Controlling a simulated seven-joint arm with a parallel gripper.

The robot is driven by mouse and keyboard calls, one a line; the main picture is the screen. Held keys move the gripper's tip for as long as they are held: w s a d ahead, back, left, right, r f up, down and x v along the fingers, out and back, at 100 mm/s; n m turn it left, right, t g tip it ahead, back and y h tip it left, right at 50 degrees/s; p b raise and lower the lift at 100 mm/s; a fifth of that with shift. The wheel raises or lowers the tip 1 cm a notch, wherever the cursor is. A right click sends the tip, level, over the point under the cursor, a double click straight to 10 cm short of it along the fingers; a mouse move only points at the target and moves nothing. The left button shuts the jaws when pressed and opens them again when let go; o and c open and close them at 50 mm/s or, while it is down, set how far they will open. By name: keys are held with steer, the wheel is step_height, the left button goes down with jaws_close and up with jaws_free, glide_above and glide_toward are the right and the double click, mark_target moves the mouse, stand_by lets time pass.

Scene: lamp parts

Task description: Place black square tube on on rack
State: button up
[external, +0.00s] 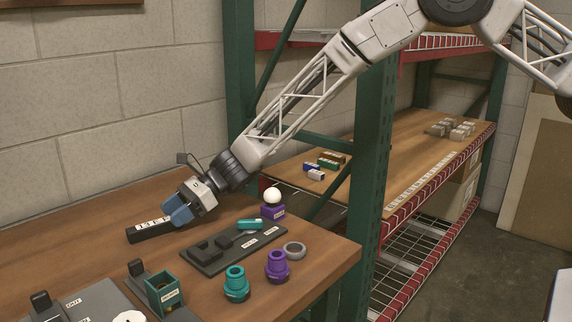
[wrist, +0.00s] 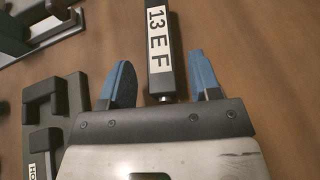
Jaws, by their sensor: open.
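The black square tube (external: 148,230) lies on the wooden table at the left in the external view, with a white label on it. In the wrist view the tube (wrist: 164,78) shows the label "13 E F" and its near end lies between the blue fingers. My gripper (external: 178,211) is open at the tube's right end; its fingers also show in the wrist view (wrist: 162,80), with a gap on both sides of the tube. The rack (external: 435,160) stands to the right, with green posts and a wooden shelf that has a red-and-white edge.
A dark fixture (external: 232,248), a teal part (external: 236,284), a purple part (external: 277,266) and a grey ring (external: 294,250) are on the table. A white ball (external: 272,196) sits on a purple block. Small boxes stand on the shelf, whose middle is clear. A green post (external: 370,170) rises between table and shelf.

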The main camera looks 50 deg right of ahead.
steer(key=shift+v, duration=2.85)
steer(key=shift+o, duration=0.4)
steer(key=shift+f, duration=0.1)
steer(key=shift+w+d+f, duration=0.15)
steer(key=shift+d, duration=0.05)
steer(key=shift+x, duration=1.35)
